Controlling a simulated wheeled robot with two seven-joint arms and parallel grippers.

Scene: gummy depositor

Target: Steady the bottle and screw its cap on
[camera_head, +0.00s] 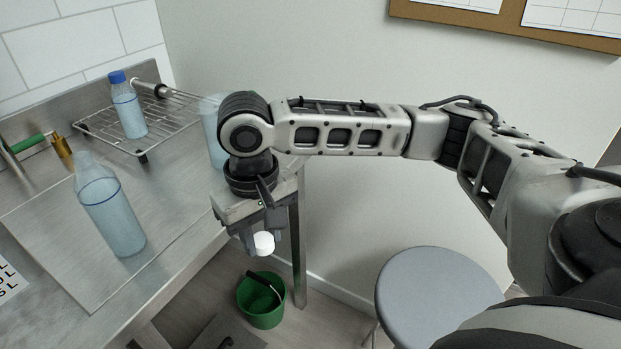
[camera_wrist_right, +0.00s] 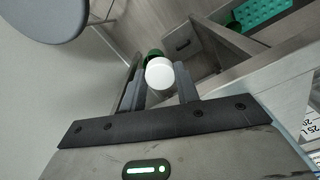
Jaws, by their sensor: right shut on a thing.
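A white cap (camera_head: 264,244) is between the fingertips of my right gripper (camera_head: 261,240), which is shut on it, past the right edge of the steel counter. The cap also shows in the right wrist view (camera_wrist_right: 159,75), between the two fingers of the right gripper (camera_wrist_right: 161,84). A clear bluish bottle without a cap (camera_head: 112,218) stands upright on the counter at the left, well apart from my right gripper. Nothing holds it. My left gripper does not show.
A blue-capped bottle (camera_head: 128,110) stands on a wire rack (camera_head: 160,125). Another bottle (camera_head: 213,135) is partly hidden behind my right arm. A green-handled brass fitting (camera_head: 62,147) is at the left. A green bucket (camera_head: 261,309) and a grey stool (camera_head: 435,285) stand below.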

